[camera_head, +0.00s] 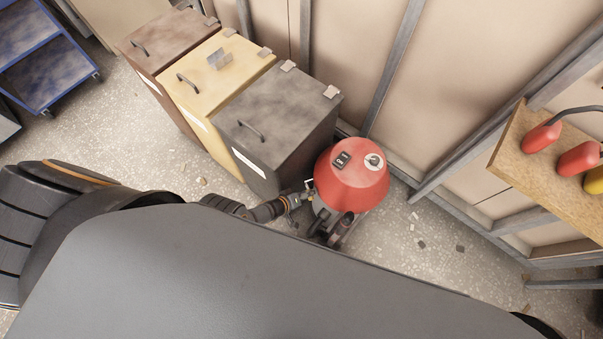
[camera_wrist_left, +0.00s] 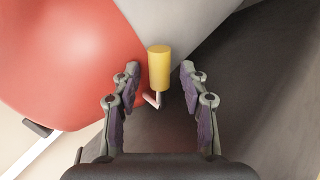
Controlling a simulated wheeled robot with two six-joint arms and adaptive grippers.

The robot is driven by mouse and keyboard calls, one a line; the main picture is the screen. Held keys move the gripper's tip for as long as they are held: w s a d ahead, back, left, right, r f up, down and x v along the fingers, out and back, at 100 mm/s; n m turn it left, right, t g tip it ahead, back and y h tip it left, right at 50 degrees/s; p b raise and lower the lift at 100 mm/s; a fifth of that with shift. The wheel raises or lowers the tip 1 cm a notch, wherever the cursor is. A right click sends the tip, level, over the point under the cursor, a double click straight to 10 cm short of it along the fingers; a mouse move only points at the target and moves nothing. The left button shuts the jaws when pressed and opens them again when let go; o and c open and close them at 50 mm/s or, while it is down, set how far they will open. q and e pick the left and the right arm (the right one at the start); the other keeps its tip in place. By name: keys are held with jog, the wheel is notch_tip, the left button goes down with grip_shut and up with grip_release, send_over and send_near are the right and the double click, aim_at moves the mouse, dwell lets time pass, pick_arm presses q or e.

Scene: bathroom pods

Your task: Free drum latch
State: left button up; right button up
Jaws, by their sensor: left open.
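The drum (camera_head: 351,176) is a round machine with a red top, standing on the floor at the middle right of the head view. Its red top (camera_wrist_left: 65,60) fills the upper left of the left wrist view. A yellow cylindrical grip (camera_wrist_left: 159,65) on a thin, bent pale lever, apparently the latch, stands by the red top. My left gripper (camera_head: 303,194) is at the drum's left side. In the wrist view, my left gripper (camera_wrist_left: 159,82) is open, with the yellow grip between or just beyond its fingertips; no finger visibly touches it. My right gripper is out of view.
Grey (camera_head: 280,112), yellow (camera_head: 213,78) and brown (camera_head: 165,42) lidded bins stand in a row left of the drum. A framed wall is behind it. A wooden shelf (camera_head: 545,170) with red items is at right. Small debris lies on the floor.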

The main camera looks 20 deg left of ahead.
pick_arm(q)
jog(key=shift+s, duration=0.1)
jog(key=s+a+r, duration=0.1)
jog(key=s+a, duration=0.6)
jog(key=s, duration=0.5)
jog(key=shift+a+r, duration=0.25)
jog(key=shift+r, duration=0.15)
jog(key=shift+c, duration=0.5)
